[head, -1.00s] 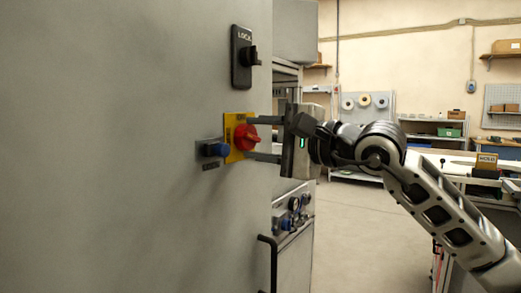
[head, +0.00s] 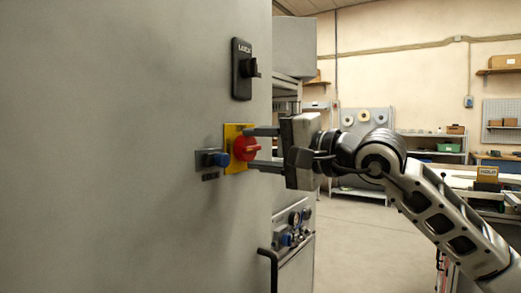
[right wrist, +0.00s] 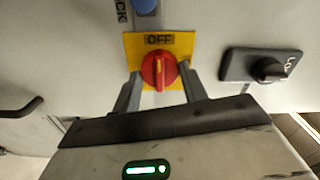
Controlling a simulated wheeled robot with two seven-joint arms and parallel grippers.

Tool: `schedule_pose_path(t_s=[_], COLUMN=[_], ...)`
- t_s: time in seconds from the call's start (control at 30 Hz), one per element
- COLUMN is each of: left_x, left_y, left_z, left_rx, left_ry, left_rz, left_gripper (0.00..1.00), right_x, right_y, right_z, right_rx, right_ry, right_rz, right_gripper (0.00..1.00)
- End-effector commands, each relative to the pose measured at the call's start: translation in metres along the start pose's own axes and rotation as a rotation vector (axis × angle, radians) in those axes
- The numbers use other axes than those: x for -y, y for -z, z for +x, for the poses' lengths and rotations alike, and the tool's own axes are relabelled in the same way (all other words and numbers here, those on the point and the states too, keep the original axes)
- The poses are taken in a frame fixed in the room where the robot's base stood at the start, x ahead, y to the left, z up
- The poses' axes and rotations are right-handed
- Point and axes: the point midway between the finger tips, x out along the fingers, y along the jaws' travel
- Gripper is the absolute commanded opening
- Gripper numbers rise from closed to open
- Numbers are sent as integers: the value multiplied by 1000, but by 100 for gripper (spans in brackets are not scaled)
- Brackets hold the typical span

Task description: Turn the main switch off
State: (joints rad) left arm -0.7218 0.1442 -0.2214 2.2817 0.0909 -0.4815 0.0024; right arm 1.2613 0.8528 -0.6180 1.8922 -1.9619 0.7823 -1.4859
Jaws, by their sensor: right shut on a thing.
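The main switch is a red rotary knob (head: 246,148) on a yellow plate (head: 235,133), mounted on a large grey cabinet face. In the right wrist view the red knob (right wrist: 158,70) has its raised grip bar upright in the picture, in line with the word OFF printed on the plate (right wrist: 185,44). My right gripper (head: 264,149) reaches in from the right, with one finger above and one below the knob. It is shut on the knob; the exact finger contact is hard to see. My left gripper is not in view.
A black LOCK switch (head: 243,69) sits above the yellow plate. A blue button (head: 215,159) on a small grey box is left of it. Open floor lies right, with shelves and a bench behind.

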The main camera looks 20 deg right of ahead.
Motion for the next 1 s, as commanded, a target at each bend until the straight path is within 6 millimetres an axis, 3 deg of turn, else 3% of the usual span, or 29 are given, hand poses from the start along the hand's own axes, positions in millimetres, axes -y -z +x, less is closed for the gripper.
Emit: schedule_pose_path(t_s=[0.13, 0.17, 0.23, 0.53, 0.67, 1.0], left_x=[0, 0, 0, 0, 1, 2], left_y=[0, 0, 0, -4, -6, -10], left_z=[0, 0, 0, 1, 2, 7], left_rx=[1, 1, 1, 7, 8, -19], left_ry=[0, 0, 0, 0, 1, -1], left_rz=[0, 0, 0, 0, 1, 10], left_gripper=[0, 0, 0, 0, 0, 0], right_x=[0, 0, 0, 0, -1, -5], right_y=[0, 0, 0, 0, 1, 1], right_z=[0, 0, 0, -1, -12, -89], right_rx=[1, 1, 1, 0, -3, -6], right_ry=[-1, -1, -1, 0, 0, -4], right_rz=[1, 1, 1, 1, 0, -1], right_gripper=[20, 48, 65, 65, 65, 65])
